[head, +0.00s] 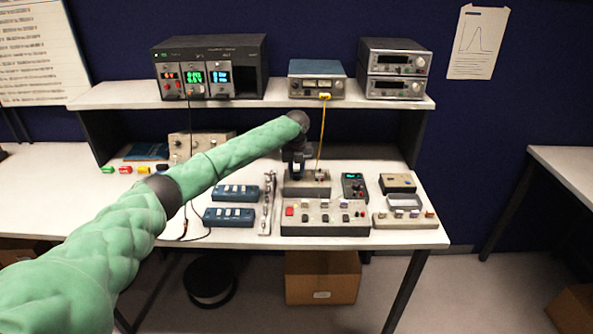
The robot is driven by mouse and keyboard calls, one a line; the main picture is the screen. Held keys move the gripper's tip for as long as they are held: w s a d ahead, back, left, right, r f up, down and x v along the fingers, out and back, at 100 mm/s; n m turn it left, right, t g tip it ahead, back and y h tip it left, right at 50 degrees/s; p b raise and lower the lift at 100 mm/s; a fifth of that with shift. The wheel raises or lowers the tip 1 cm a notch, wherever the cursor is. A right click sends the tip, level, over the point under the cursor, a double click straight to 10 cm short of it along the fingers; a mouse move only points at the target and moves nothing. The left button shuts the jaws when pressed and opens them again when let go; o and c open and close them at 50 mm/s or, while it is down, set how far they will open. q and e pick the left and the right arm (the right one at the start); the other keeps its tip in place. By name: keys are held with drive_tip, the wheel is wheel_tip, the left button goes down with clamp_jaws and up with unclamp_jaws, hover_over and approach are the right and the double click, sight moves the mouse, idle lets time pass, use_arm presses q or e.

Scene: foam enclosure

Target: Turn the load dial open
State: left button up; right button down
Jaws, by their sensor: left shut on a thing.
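My left arm reaches in from the lower left, and my left gripper (296,174) points down at a small grey box (318,190) on the bench. Its fingers are shut on what appears to be the load dial on top of this box. The dial itself is hidden by the gripper and too small to make out, so its setting cannot be read. A yellow cable runs from the box up to a blue-grey instrument (318,85) on the shelf. My right gripper is not in view.
A long panel with buttons (325,229) lies in front of the box. Blue switch boxes (236,193) lie left, a handheld meter (353,185) right. The shelf (250,101) overhangs the bench's back. A cardboard box (322,277) is under the bench.

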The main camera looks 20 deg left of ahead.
use_arm(q)
drive_tip(key=shift+n, duration=1)
drive_tip(key=n+p, duration=0.1)
drive_tip(key=n, duration=0.1)
drive_tip(key=shift+r+n, duration=0.1)
drive_tip(key=shift+n, duration=0.2)
drive_tip(key=shift+n+p, duration=0.4)
drive_tip(key=shift+n, duration=0.5)
drive_tip(key=n+p, duration=0.1)
drive_tip(key=n, duration=0.2)
drive_tip(key=shift+n, duration=0.3)
drive_tip(key=n+p, duration=0.1)
drive_tip(key=n, duration=0.2)
drive_tip(key=shift+n+p, duration=0.6)
drive_tip(key=shift+n, duration=0.6)
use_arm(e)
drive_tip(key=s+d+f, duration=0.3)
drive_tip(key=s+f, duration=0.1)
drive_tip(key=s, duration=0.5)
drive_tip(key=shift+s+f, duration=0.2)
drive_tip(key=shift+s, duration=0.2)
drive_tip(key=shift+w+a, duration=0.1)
